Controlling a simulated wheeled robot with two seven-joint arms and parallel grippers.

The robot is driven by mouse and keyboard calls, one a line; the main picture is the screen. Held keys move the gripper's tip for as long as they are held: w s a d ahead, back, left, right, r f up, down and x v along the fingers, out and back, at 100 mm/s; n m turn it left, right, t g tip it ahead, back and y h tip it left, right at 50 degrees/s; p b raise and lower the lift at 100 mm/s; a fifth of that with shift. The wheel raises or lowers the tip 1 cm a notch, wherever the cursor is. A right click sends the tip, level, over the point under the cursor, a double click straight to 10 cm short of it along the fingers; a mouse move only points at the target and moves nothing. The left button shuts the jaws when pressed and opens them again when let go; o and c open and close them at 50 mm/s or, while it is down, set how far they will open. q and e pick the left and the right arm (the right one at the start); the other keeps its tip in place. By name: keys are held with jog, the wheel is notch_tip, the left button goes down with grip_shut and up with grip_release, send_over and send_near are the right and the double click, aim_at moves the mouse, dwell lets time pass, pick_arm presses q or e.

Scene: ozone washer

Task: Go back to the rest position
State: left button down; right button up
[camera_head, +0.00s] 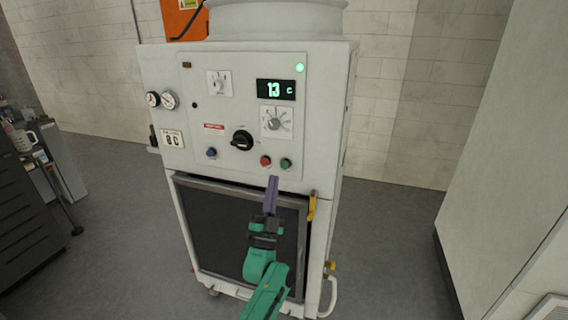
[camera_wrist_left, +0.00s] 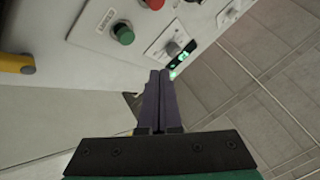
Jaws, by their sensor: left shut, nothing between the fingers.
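The white ozone washer (camera_head: 325,120) stands in the middle of the head view. Its display (camera_head: 276,90) reads 13 C, and a round green light glows at the panel's top right. My left gripper (camera_head: 272,180) is in front of the machine, just below the red button (camera_head: 265,160) and green button (camera_head: 286,163). Its fingers are together, with nothing between them. In the left wrist view the closed fingers (camera_wrist_left: 159,72) point toward the panel, and the green button (camera_wrist_left: 123,34) lies to their left. I cannot tell the exact gap to the panel. My right gripper is out of view.
The dark front door (camera_head: 215,225) appears closed, with a yellow handle (camera_head: 312,206) at its right edge. A dark cabinet (camera_head: 25,215) with a mug is at the left. A pale tall surface (camera_head: 500,130) stands at the right. Grey floor (camera_head: 390,240) is clear between it and the machine.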

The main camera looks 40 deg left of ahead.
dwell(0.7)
pick_arm(q)
jog(key=w+d+f+m+g+h+p, duration=0.1)
jog(key=w+d+f+g+h, duration=0.2)
jog(key=f, duration=0.6)
jog(key=d+f+m+g+h+p, duration=0.15)
jog(key=f+h, duration=0.25)
jog(key=f, duration=0.5)
jog(key=s+d+f+g+h, duration=0.1)
jog(key=s+d+f+g, duration=0.15)
jog(key=f, duration=0.45)
jog(key=s+d+f+g+h, duration=0.2)
jog(key=s+f, duration=0.1)
jog(key=f, duration=0.4)
jog(key=s+d+f+g+h, duration=0.1)
jog(key=s+d+f+g, duration=0.15)
jog(key=f, duration=0.45)
jog(key=s+f+g+p, duration=0.1)
jog(key=s+f+g, duration=0.3)
jog(key=s, duration=0.7)
jog(key=s+d+f+n+g, duration=0.1)
jog(key=s+f+g, duration=0.3)
jog(key=s+f, duration=0.4)
jog(key=s+f+n+g+p, duration=0.1)
jog(key=s+f+g, duration=0.3)
jog(key=s, duration=1.2)
jog(key=shift+s+d+f+p, duration=0.2)
jog(key=shift+f+p, duration=0.15)
jog(key=shift+f, duration=0.6)
